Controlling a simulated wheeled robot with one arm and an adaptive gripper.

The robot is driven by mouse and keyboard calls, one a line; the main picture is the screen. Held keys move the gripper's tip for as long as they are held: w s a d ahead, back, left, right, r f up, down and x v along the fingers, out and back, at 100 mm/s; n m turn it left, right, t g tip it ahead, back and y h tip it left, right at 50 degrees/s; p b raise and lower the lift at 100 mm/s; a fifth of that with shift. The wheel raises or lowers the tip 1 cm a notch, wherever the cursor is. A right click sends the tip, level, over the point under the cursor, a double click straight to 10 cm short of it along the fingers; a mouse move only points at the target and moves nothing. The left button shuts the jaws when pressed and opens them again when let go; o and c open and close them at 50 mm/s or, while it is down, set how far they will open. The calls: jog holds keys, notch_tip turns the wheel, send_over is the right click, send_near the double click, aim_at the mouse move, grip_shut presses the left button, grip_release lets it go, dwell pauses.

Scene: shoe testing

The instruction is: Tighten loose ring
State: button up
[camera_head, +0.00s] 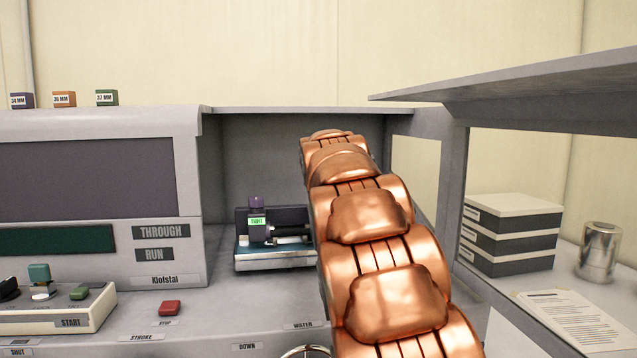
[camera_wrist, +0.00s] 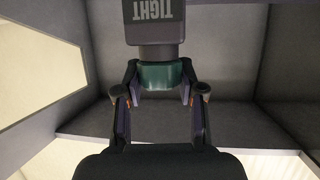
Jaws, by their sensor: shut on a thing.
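In the wrist view a teal ring (camera_wrist: 160,76) sits around a dark stem, against a dark block (camera_wrist: 160,25) labelled TIGHT, which reads upside down there. My gripper (camera_wrist: 161,82) has one finger on each side of the ring and is shut on it. In the head view a small fixture (camera_head: 275,259) stands inside the grey test bay, with a purple top and a green TIGHT label (camera_head: 257,221). My gripper (camera_head: 285,235) reaches in from the right beside it. My copper arm hides the fixture's right side, and I cannot make out the ring there.
The bay has a back wall and side walls close around my arm. Left of it is a console with a screen (camera_head: 85,180), a red stop button (camera_head: 170,308) and a switch box (camera_head: 65,310). Stacked boxes (camera_head: 511,234) and a metal canister (camera_head: 598,252) stand at right.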

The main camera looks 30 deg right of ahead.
jog(key=shift+m+g+h+b, duration=0.3)
jog(key=shift+m+g+h, duration=1.25)
jog(key=shift+m, duration=0.35)
jog(key=shift+m+g+h, duration=0.35)
jog(key=shift+m, duration=0.05)
jog(key=o, duration=1.2)
jog(key=shift+c, duration=0.2)
jog(key=v, duration=1.2)
jog(key=shift+s+a+f, duration=0.1)
jog(key=shift+a, duration=0.05)
